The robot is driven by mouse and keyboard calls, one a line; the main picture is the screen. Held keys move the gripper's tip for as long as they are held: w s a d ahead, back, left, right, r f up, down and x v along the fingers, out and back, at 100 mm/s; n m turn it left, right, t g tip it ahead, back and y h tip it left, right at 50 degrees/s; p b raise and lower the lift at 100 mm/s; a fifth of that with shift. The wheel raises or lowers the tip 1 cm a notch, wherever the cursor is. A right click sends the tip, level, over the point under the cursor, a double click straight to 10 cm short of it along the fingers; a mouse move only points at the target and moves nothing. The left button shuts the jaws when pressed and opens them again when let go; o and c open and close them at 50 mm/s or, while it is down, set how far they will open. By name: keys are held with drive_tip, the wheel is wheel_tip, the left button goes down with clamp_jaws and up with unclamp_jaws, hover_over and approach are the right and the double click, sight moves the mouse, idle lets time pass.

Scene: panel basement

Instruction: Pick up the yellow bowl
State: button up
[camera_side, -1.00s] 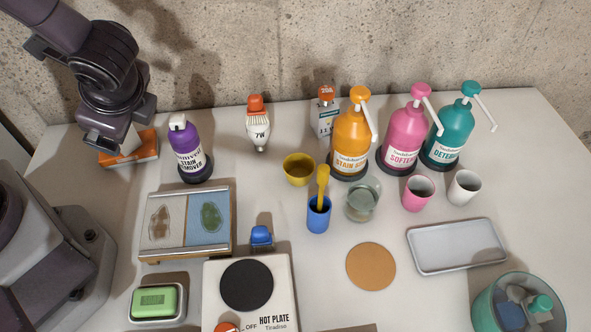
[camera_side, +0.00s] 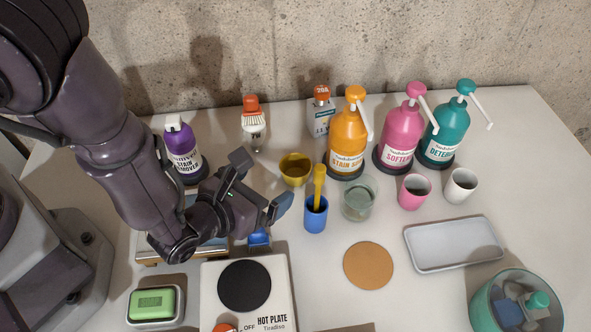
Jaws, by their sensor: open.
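The yellow bowl (camera_side: 295,171) is small and round and stands upright on the white table, left of the orange pump bottle. Its inside faces up and looks empty. My gripper (camera_side: 262,183) is open with nothing between its fingers. It is in front of and to the left of the bowl, apart from it in the picture, with its fingers pointing toward the right. How high it is above the table I cannot tell exactly.
A blue cup with a yellow handle in it (camera_side: 317,213) and a glass jar (camera_side: 359,201) stand close to the bowl's right front. A hot plate (camera_side: 280,275) lies in front. My arm covers most of the framed panel.

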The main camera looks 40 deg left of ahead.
sight(303, 162)
drive_tip(key=x, duration=1.1)
drive_tip(key=shift+s+f, duration=0.15)
drive_tip(key=shift+f, duration=0.1)
drive_tip(key=c, duration=1)
